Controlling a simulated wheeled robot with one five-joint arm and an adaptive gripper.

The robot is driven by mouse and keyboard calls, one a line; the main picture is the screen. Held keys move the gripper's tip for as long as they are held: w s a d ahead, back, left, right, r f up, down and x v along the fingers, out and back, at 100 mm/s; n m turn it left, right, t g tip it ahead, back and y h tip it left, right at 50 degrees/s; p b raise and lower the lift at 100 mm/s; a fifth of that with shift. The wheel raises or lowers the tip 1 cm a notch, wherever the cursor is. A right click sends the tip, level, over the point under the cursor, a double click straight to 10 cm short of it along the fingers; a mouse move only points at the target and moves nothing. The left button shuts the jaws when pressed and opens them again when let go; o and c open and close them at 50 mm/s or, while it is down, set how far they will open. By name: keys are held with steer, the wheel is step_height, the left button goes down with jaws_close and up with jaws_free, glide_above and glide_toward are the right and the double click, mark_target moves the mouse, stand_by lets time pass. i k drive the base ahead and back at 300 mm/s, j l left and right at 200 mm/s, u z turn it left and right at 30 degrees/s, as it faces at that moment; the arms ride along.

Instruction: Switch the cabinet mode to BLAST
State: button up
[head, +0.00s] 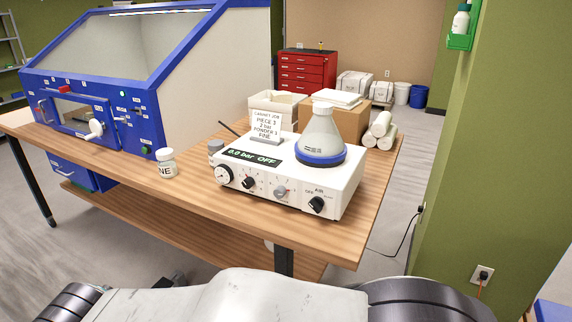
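The blue-framed cabinet (128,120) with a sloping clear window stands at the left of the wooden bench. Its blue front carries a small opening, a white knob-like part (95,130), a red part (64,89), a lit green spot (122,94) and several small labelled controls. The labels are too small to read, so I cannot tell which one sets the mode. A white control box (300,199) stands to the right; its display reads "0.0 bar OFF". Its front has a gauge, several knobs and a black AIR knob (316,205) by the word OFF. My gripper is not in view.
A jar labelled "NE" (167,165) stands on the bench (150,195) between cabinet and box. Boxes and white rolls (380,127) sit behind. A green wall (495,150) closes the right.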

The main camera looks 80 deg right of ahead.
mark_target(317, 203)
steer(key=z, duration=2.7)
